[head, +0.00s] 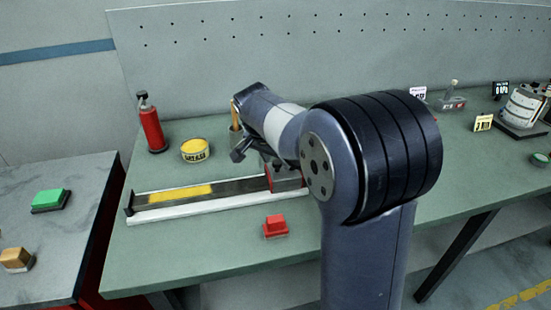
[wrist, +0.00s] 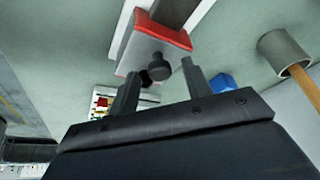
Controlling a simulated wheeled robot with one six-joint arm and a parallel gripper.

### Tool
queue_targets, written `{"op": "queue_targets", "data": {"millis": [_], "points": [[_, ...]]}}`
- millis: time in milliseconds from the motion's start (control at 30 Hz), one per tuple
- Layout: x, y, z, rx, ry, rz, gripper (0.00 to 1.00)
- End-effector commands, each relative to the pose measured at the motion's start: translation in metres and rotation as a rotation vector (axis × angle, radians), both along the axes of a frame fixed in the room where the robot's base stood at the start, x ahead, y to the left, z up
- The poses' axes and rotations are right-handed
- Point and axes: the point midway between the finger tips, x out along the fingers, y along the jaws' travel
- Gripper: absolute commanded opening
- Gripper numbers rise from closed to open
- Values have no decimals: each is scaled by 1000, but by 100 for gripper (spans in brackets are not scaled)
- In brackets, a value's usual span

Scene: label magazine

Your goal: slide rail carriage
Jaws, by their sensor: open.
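The rail (head: 225,192) lies along the bench, with a yellow zone (head: 180,193) on its left half. The carriage (head: 287,180), a block with red on it, is at the rail's right end, partly behind my arm. In the wrist view the carriage (wrist: 145,50) shows a pale face with a red edge and a dark round knob (wrist: 157,66) sticking out. My gripper (head: 257,158) is above the bench near the carriage. In the wrist view the fingers of my gripper (wrist: 160,72) are apart and empty, with the knob seen between their tips. Contact cannot be told.
A red bottle (head: 152,128) and a yellow tin (head: 195,150) stand behind the rail. A holder with a stick (wrist: 285,50) and a blue object (wrist: 222,83) are near the gripper. A red block (head: 275,226) lies in front. The bench's front left is clear.

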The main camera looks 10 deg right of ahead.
Motion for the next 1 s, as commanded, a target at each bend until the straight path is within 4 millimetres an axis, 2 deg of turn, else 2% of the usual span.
{"op": "queue_targets", "data": {"millis": [233, 800, 1000], "points": [[0, 0, -1, 0, 0, 0, 46], [0, 0, 0, 0, 0, 0, 0], [0, 0, 0, 0, 0, 0, 0]]}}
